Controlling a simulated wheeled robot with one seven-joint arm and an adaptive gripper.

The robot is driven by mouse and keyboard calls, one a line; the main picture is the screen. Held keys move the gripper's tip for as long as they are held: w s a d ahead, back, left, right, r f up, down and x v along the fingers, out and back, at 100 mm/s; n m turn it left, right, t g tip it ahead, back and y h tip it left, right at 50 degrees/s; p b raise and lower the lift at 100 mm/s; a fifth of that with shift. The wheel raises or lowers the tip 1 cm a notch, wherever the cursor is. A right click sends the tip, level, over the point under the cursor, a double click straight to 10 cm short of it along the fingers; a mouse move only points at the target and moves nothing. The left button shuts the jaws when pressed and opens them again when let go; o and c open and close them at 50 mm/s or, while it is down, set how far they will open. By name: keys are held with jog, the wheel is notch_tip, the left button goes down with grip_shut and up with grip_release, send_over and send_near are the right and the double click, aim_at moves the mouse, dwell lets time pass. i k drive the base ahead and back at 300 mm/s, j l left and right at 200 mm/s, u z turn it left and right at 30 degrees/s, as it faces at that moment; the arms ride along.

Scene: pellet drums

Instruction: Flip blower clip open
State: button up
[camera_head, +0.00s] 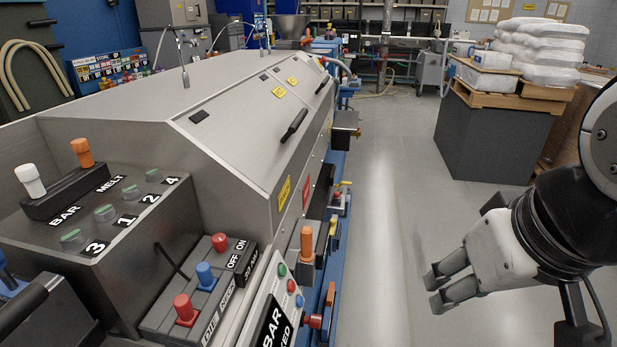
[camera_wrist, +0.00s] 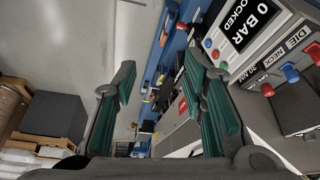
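I cannot make out a blower clip for certain in either view. My gripper (camera_head: 434,288) is at the right of the head view, over the open floor and apart from the machine. In the wrist view its two green-padded fingers (camera_wrist: 160,75) stand wide apart with nothing between them. The large grey machine (camera_head: 235,85) fills the left and middle of the head view. Its side carries an orange handle (camera_head: 307,243) and several small fittings, some too small to tell.
A control box with white (camera_head: 30,181) and orange (camera_head: 82,152) levers stands at front left. A panel has a red knob (camera_head: 185,308) and a blue knob (camera_head: 205,274). A "0 BAR" display (camera_wrist: 252,24) shows in the wrist view. Sacks (camera_head: 540,45) lie on pallets at back right. The aisle is clear.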

aim_at(333, 222)
jog(key=i+l, duration=0.3)
jog(key=i, duration=0.15)
jog(key=i+l+z, duration=0.1)
jog(key=i+l, duration=0.15)
jog(key=i, duration=0.2)
jog(key=i+l+z, duration=0.1)
jog(key=i+l, duration=0.15)
jog(key=i, duration=0.2)
jog(key=i+l, duration=0.2)
jog(key=i, duration=0.25)
